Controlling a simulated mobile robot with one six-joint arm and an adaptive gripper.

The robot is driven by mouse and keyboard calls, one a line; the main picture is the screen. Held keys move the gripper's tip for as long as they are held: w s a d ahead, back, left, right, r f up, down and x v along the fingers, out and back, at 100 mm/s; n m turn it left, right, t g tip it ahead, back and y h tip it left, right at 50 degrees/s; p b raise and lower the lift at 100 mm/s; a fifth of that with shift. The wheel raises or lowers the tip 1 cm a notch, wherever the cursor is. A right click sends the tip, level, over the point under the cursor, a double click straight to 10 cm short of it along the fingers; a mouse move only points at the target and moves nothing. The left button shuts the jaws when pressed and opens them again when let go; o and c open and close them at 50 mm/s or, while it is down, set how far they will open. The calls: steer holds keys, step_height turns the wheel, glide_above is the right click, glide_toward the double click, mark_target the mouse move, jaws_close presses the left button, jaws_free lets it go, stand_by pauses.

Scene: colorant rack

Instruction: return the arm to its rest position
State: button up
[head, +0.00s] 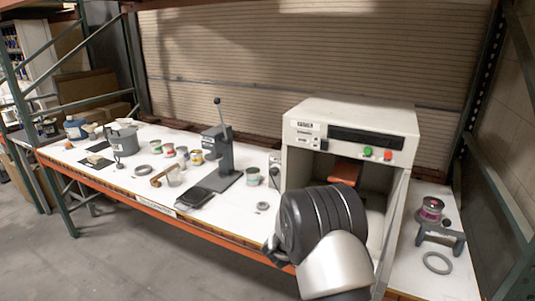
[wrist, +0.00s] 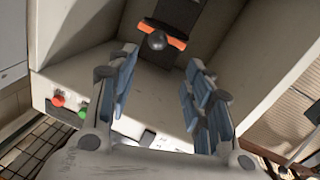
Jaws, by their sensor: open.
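My arm shows in the head view as a dark wrist joint and a grey link in front of the open bay of a white machine (head: 349,130). The gripper fingers are hidden there. In the wrist view my gripper (wrist: 162,60) is open, with blue-padded fingers wide apart and nothing between them. The fingers point into the machine's white-walled interior (wrist: 88,42). Beyond the fingertips is an orange-ended clamp with a dark round knob (wrist: 157,41), apart from them. The orange part (head: 345,191) also shows inside the bay in the head view.
The machine's open door (head: 393,232) stands close to the right of my arm. A lever press (head: 226,150), several cans and a grey pot (head: 122,139) stand on the white bench to the left. A can (head: 431,208) and a grey ring (head: 437,263) are at right. Floor is clear at front left.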

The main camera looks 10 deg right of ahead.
steer(key=s+a+r+n+t+y+b, duration=0.1)
steer(key=a+r+n+y, duration=0.2)
steer(key=a+r+y, duration=0.5)
steer(key=s+a+r+n+g+y+b, duration=0.1)
steer(key=s+a+r+y, duration=0.15)
steer(key=s, duration=0.25)
steer(key=s+a+r+n+y, duration=0.1)
steer(key=s+a+r, duration=0.15)
steer(key=s, duration=0.25)
steer(key=s+f+g, duration=0.2)
steer(key=s, duration=0.9)
steer(key=s+f+n+g+b, duration=0.1)
steer(key=s+f+g, duration=0.2)
steer(key=s, duration=0.9)
steer(key=s+f+g, duration=0.3)
steer(key=s, duration=0.9)
steer(key=shift+s+a+f+n+y+b, duration=0.15)
steer(key=shift+s+a+n+y+b, duration=0.1)
steer(key=shift+n+y+b, duration=0.15)
